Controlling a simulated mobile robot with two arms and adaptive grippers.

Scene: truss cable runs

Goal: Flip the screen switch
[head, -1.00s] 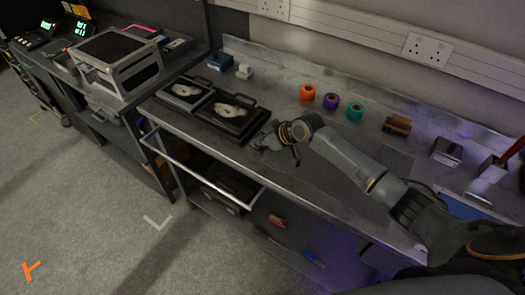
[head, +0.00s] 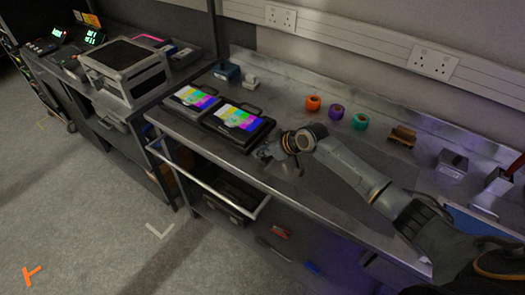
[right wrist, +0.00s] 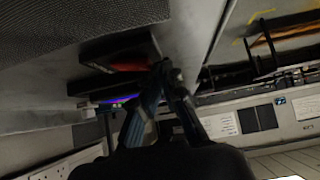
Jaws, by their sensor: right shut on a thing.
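Two dark flat monitors lie side by side on the steel bench, the left screen (head: 193,97) and the right screen (head: 239,117). Both show bright colour bars. My right gripper (head: 266,153) is at the near right corner of the right screen, low over the bench. In the right wrist view its fingers (right wrist: 167,72) are closed together beside the edge of a dark monitor case (right wrist: 118,62). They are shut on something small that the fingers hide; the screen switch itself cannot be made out. My left gripper is not in view.
Orange (head: 313,103), purple (head: 336,111) and teal (head: 360,121) tape rolls stand behind my right arm, with a brown wooden block (head: 402,137) farther right. A rail (head: 207,180) runs along the bench front. A grey case (head: 125,68) sits on the left bench.

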